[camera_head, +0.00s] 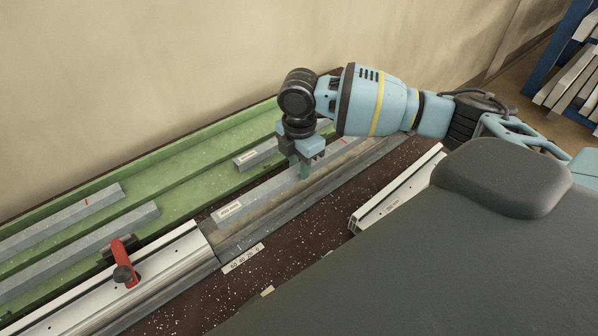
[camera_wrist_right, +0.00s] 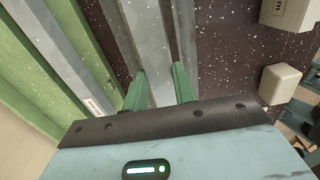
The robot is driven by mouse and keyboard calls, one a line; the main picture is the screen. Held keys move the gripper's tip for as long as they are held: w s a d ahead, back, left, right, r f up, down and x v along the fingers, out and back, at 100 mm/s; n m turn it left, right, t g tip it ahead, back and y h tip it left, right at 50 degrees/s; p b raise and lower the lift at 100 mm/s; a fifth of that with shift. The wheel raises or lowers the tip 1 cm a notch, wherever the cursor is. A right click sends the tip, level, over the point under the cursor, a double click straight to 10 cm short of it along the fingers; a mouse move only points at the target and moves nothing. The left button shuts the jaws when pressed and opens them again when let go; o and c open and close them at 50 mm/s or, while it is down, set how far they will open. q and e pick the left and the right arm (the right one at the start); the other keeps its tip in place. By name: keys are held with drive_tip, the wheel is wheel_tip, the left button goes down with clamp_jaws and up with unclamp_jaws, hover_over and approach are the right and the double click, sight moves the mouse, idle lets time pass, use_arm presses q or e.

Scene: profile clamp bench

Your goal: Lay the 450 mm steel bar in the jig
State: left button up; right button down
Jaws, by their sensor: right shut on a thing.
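My right gripper (camera_head: 304,170) points down and is shut on a grey steel bar (camera_head: 262,192) with a white label near its left end. In the right wrist view the bar (camera_wrist_right: 151,45) runs between the two green fingers (camera_wrist_right: 160,88). The bar is lengthwise along the grey jig channel (camera_head: 236,240), on its green-tray side. I cannot tell whether it touches the channel or hangs just above it. The label's print is too small to read. My left gripper is not in view.
A green tray (camera_head: 185,203) with grey bars (camera_head: 85,248) lies behind. A white profile rail (camera_head: 178,262) with a red-handled clamp (camera_head: 124,262) is left of the channel. Another white rail (camera_head: 398,190) is at right. The speckled dark bench (camera_head: 300,236) has free room in front.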

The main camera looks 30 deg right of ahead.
sight(299, 168)
drive_tip(key=shift+f, duration=1.45)
drive_tip(key=shift+f, duration=0.25)
drive_tip(key=shift+f, duration=0.2)
drive_tip(key=shift+s+f, duration=0.15)
drive_tip(key=shift+f, duration=0.05)
drive_tip(key=c, duration=1.2)
unclamp_jaws()
drive_tip(key=shift+s+f, duration=0.1)
drive_tip(key=shift+f, duration=0.1)
drive_tip(key=shift+o, duration=0.4)
wheel_tip(299, 168, up, 14)
drive_tip(key=shift+w+f+p, duration=0.2)
drive_tip(key=shift+p, duration=0.15)
drive_tip(key=shift+f, duration=0.1)
